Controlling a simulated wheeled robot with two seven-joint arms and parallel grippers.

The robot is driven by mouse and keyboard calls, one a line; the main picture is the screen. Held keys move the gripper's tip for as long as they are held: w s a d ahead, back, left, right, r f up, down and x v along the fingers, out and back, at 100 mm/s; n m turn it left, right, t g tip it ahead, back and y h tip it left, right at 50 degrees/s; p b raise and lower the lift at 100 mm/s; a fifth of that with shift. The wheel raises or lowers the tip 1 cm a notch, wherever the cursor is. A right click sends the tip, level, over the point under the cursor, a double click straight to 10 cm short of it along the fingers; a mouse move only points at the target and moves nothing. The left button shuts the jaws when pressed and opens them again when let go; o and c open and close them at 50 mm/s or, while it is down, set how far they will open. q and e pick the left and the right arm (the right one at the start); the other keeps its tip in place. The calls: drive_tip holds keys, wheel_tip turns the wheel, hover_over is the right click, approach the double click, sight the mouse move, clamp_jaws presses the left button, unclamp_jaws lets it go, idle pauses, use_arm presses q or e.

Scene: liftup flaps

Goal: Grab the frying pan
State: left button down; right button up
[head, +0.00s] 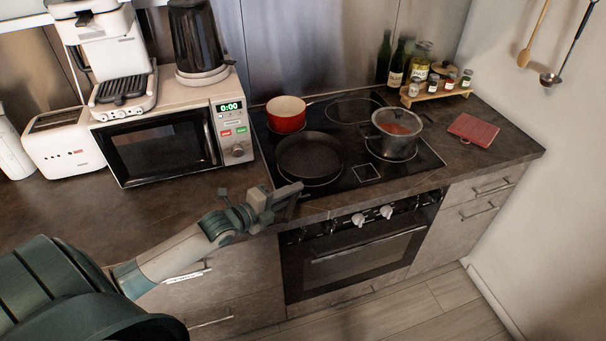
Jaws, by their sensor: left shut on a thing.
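The frying pan (310,156) is black and round and sits on the front left of the black glass cooktop. Its handle side points toward the counter's front edge. My left gripper (286,195) reaches in from the left and is shut on the pan's handle at that edge. The gripper's jaws hide most of the handle. My right gripper is out of view.
A red pot (287,122) stands just behind the pan, and a grey pot (394,138) stands to its right on the cooktop (367,173). A microwave (172,142) borders the left. The oven (363,250) is below.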

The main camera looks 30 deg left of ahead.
use_arm(q)
drive_tip(key=shift+r, duration=0.15)
drive_tip(key=shift+r, duration=0.45)
drive_tip(key=r, duration=0.1)
drive_tip(key=r+b, duration=0.1)
drive_tip(key=r, duration=0.1)
drive_tip(key=shift+d+r+b, duration=0.1)
drive_tip(key=shift+d+b, duration=0.15)
drive_tip(key=shift+b, duration=0.1)
drive_tip(key=d+r+b, duration=0.2)
drive_tip(key=d+r, duration=0.4)
drive_tip(key=d, duration=0.5)
drive_tip(key=shift+w+r, duration=0.2)
drive_tip(key=shift+r, duration=0.2)
drive_tip(key=shift+d, duration=0.2)
